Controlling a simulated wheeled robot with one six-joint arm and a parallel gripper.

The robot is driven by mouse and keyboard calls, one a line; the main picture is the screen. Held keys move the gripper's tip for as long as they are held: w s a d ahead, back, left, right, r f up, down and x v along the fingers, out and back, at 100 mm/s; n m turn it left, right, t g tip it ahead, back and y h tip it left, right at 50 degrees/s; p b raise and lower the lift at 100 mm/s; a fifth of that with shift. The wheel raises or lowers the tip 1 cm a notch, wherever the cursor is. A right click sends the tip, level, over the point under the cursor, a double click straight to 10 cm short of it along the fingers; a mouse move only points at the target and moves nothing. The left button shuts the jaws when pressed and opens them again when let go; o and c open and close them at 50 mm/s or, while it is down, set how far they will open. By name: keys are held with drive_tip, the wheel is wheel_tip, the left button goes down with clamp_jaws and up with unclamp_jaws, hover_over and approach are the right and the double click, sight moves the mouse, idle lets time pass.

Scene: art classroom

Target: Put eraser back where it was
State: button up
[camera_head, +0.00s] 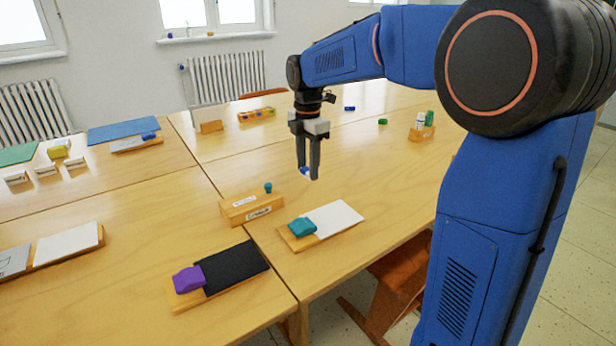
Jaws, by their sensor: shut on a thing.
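My gripper (309,174) points down over the middle of the right-hand table. It is shut on a small blue piece (304,171), which looks like an eraser; the fingers hide part of it. The held piece appears to be above the table, behind and to the right of a labelled wooden box (237,213). A small teal piece (268,187) shows at the top of that box. Its label is too small to read surely. A teal block (302,227) and a purple block (188,279) sit on wooden boards nearer the front.
White paper (334,217) and a black sheet (234,266) lie on those boards. A wooden holder (421,134) stands right.

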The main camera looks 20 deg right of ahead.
sight(308, 170)
drive_tip(key=shift+f, duration=1.8)
drive_tip(key=shift+f, duration=0.1)
drive_tip(key=o, duration=0.9)
drive_tip(key=shift+o, duration=0.2)
wheel_tip(308, 170, up, 12)
